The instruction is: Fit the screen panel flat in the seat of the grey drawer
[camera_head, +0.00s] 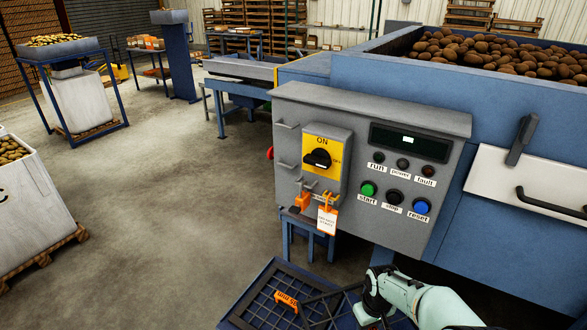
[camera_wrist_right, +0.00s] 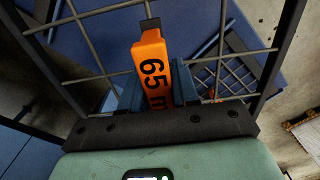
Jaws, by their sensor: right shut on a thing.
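My right gripper (camera_wrist_right: 158,95) is shut on the orange handle (camera_wrist_right: 152,62) of a dark screen panel (camera_wrist_right: 285,45). A light grey front with a black handle (camera_head: 545,203), possibly the drawer, is at the right. Its seat is not visible. My left gripper is out of view.
A grey control box (camera_head: 350,165) with a yellow switch plate (camera_head: 325,160) and a hanging tag (camera_head: 327,220) juts out ahead. The blue machine (camera_head: 450,80) holds potatoes. A blue grid (camera_wrist_right: 232,75) lies below the held panel. The floor at left centre is open.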

